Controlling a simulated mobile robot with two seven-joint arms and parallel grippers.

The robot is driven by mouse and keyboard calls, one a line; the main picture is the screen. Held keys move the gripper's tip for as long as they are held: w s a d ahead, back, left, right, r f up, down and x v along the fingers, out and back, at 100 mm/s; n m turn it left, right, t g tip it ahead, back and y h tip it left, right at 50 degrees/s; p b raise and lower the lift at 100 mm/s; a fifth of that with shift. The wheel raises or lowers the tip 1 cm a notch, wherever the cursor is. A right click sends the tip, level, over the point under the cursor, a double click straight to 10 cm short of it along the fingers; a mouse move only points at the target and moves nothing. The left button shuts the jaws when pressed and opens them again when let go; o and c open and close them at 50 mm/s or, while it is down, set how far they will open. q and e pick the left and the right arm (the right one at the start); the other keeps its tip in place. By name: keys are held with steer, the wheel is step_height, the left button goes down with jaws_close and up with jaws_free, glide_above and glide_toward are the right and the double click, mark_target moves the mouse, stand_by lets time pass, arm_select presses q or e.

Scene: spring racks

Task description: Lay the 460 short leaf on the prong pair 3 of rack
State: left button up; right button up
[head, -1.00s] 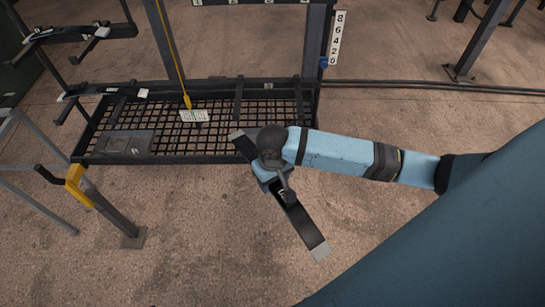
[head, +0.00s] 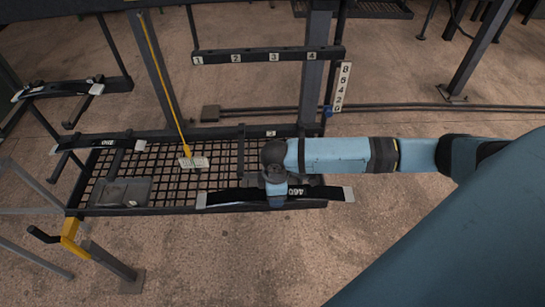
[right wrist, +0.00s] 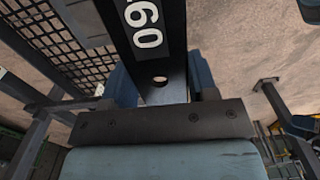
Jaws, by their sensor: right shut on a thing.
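My right gripper (head: 277,193) comes in from the right and is shut on the middle of the 460 short leaf (head: 232,197), a dark flat strip with pale ends. The leaf lies nearly level across the picture, in front of the mesh shelf's right part. In the right wrist view the leaf (right wrist: 150,28) runs between the fingers (right wrist: 160,85), with part of its white number and a hole showing. The rack (head: 245,55) has a dark crossbar labelled 1 to 4. Label 3 (head: 273,58) is visible; its prongs are hard to make out. My left gripper is out of view.
A mesh shelf (head: 190,211) spans the rack's foot, with a grey plate (head: 123,192) and a tag on a yellow cord (head: 182,125). Other leaves rest on prongs at left (head: 60,88). A yellow-handled post (head: 72,232) stands front left.

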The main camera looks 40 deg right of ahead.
steer(key=shift+r, duration=0.1)
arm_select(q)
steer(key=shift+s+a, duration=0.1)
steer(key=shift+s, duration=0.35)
arm_select(e)
steer(key=shift+s, duration=0.15)
steer(key=shift+w+d, duration=0.4)
steer(key=shift+w, duration=0.4)
arm_select(q)
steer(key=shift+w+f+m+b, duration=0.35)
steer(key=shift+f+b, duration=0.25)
steer(key=shift+b, duration=0.6)
arm_select(e)
steer(key=w+d+f, duration=0.3)
steer(key=w+d, duration=0.4)
steer(key=w, duration=0.4)
steer(key=shift+w+f, duration=0.2)
steer(key=shift+f, duration=0.05)
